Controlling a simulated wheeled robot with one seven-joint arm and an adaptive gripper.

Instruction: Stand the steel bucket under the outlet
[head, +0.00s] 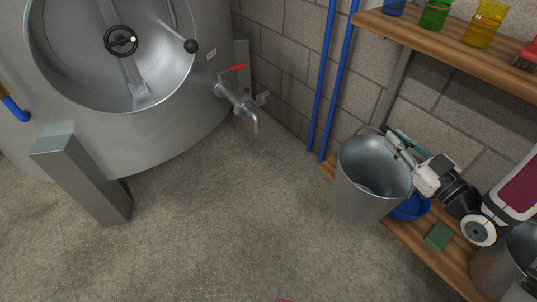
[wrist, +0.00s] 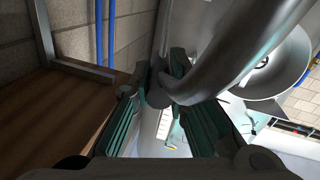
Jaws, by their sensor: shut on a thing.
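The steel bucket (head: 365,190) is at the right in the head view, upright or slightly tilted, its open top facing up. My gripper (head: 403,148) is at its upper right side.
The large steel tank (head: 165,125) with a round door stands at the left on a square leg (head: 85,180). A low wooden shelf (head: 405,235) carries a blue bowl (head: 411,208), a green sponge (head: 439,236) and another metal vessel (head: 505,262). Blue pipes (head: 333,80) run up the wall. Floor below the tap is clear.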

